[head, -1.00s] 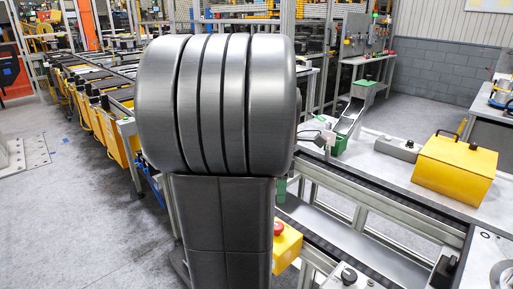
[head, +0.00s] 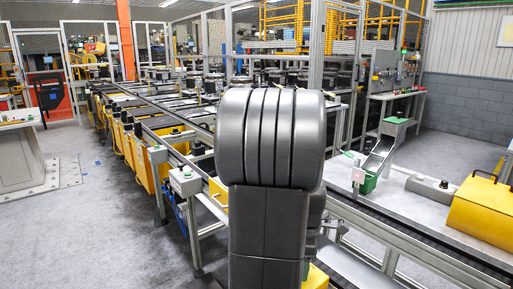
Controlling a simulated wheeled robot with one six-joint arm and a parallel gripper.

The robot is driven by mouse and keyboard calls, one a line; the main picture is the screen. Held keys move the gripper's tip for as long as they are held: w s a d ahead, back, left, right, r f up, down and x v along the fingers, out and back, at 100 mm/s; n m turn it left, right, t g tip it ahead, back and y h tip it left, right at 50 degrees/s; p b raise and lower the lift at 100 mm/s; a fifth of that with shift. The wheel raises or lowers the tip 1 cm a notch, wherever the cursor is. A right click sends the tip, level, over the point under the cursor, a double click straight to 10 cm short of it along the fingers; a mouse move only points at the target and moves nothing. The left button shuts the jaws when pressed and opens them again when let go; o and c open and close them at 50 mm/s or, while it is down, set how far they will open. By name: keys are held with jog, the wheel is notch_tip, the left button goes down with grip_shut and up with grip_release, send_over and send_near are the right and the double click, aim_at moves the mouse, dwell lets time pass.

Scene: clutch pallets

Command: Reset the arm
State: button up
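My own dark grey arm stands upright in the middle of the head view, with a wide ribbed, rounded joint at its top. It blocks the view of what lies behind it. What seems to be part of my gripper (head: 333,228) shows at the right edge of the arm, low in the picture. It is mostly hidden, so I cannot tell its opening or whether it holds anything.
A conveyor line with yellow-sided units (head: 148,160) runs back on the left. A workbench (head: 425,205) at right bears a yellow box (head: 484,210) and a green-ended chute (head: 381,155). Grey floor (head: 95,225) at left is open.

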jog(key=shift+r, duration=0.1)
notch_tip(320, 180, up, 14)
notch_tip(320, 180, down, 14)
jog(key=shift+r, duration=0.15)
jog(key=shift+f, duration=0.35)
jog(key=m, duration=0.4)
jog(key=shift+r+m+b, duration=0.1)
jog(key=shift+m+b, duration=0.3)
jog(key=m+b, duration=0.1)
jog(key=m, duration=0.3)
jog(key=shift+m, duration=0.4)
jog(key=m+b, duration=0.1)
jog(key=m, duration=0.4)
jog(key=shift+m+b, duration=0.55)
jog(key=shift+m, duration=1.05)
